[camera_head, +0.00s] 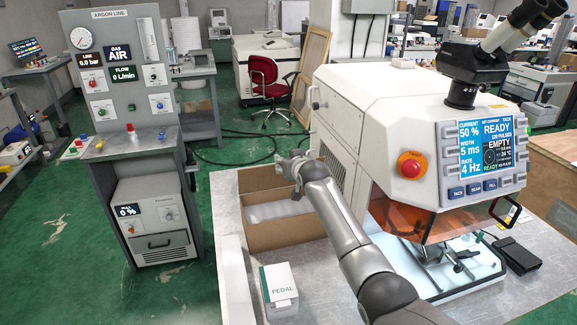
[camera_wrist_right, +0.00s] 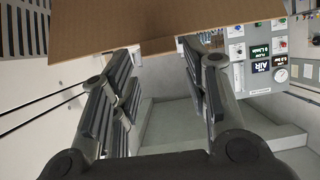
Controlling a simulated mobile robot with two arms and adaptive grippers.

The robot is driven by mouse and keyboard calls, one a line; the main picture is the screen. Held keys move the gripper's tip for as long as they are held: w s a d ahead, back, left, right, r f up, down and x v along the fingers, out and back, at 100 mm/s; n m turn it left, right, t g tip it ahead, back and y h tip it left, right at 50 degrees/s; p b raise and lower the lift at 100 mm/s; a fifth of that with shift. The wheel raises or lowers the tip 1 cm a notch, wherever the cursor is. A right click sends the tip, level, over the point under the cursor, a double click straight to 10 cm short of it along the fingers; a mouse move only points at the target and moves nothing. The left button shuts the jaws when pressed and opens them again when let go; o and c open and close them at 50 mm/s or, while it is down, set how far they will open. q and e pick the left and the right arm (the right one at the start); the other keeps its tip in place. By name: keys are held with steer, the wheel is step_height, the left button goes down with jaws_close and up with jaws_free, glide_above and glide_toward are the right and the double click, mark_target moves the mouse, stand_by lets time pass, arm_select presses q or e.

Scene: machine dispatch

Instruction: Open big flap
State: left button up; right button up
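The white machine (camera_head: 400,105) on the bench has an orange see-through flap (camera_head: 405,220) at its lower front. A dark handle (camera_head: 505,212) sits at the flap's right end. The flap hangs over a lit work area with a small fixture (camera_head: 450,262). My right gripper (camera_head: 290,165) is left of the machine, above an open cardboard box, well away from the flap. In the right wrist view its two fingers (camera_wrist_right: 165,85) are apart with nothing between them. My left gripper is not in view.
The cardboard box (camera_head: 290,235) holds pale packing, and its brown panel (camera_wrist_right: 190,22) is close to my right fingers. A white box marked PEDAL (camera_head: 280,290) stands in front. The argon panel (camera_head: 115,65) is at left. A red button (camera_head: 411,166) protrudes from the machine.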

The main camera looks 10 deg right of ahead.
steer(key=shift+o, duration=0.9)
steer(key=shift+s+f, duration=0.15)
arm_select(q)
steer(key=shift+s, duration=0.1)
arm_select(e)
steer(key=shift+f, duration=0.1)
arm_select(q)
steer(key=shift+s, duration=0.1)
arm_select(e)
steer(key=v, duration=1.2)
steer(key=shift+a, duration=0.1)
